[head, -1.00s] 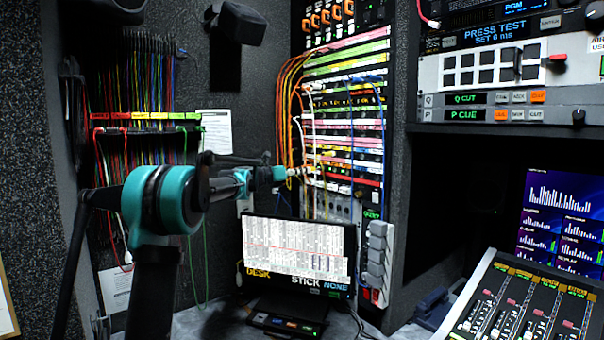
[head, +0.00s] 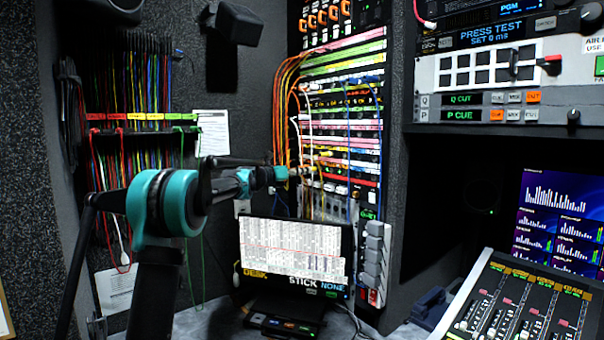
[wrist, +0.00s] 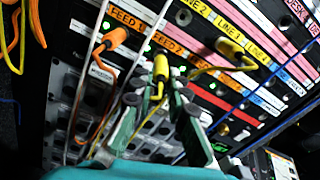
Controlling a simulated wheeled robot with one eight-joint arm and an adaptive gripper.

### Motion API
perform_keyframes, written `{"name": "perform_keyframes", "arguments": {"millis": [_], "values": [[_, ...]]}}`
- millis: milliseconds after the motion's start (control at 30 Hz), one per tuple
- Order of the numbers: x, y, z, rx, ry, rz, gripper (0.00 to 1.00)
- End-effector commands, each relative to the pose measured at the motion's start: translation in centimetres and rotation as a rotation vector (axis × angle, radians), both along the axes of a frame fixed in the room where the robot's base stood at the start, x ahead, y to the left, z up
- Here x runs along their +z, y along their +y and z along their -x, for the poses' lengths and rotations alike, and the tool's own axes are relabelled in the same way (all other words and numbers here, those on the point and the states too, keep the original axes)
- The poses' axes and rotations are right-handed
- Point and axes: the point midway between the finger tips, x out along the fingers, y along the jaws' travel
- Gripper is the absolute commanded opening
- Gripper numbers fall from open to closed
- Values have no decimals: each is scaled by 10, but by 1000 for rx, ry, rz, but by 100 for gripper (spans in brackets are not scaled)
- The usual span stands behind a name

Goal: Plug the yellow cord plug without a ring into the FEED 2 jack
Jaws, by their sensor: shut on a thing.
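My gripper (wrist: 161,92) is shut on a yellow cord plug (wrist: 160,68), with its green fingers on either side of it. The plug's yellow cord hangs down between the fingers. The plug's tip is close to the row just below the orange FEED 2 label (wrist: 168,42); I cannot tell whether it is in the jack. I see no clear ring on it. Another yellow plug (wrist: 230,48) sits to the right, in the row below the LINE labels. In the head view my gripper (head: 288,173) is at the patch rack, small and partly lost among cords.
An orange plug (wrist: 116,38) sits at FEED 1, left of the held plug. White, orange and blue cords cross the rack (head: 345,120). A monitor (head: 295,250) stands below the gripper. Hanging cables (head: 125,150) are at the left.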

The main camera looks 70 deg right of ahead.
Motion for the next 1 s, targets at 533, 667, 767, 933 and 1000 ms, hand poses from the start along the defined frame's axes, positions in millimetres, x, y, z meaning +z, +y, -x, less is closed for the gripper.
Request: {"name": "perform_keyframes", "arguments": {"millis": [533, 667, 767, 933, 1000], "values": [[0, -11, 6, -1, 0, 0, 0], [0, -13, 8, -1, 0, 0, 0], [0, -15, 9, -1, 0, 0, 0], [0, -18, 10, -1, 0, 0, 20], [0, -18, 10, -1, 0, 0, 28]]}}
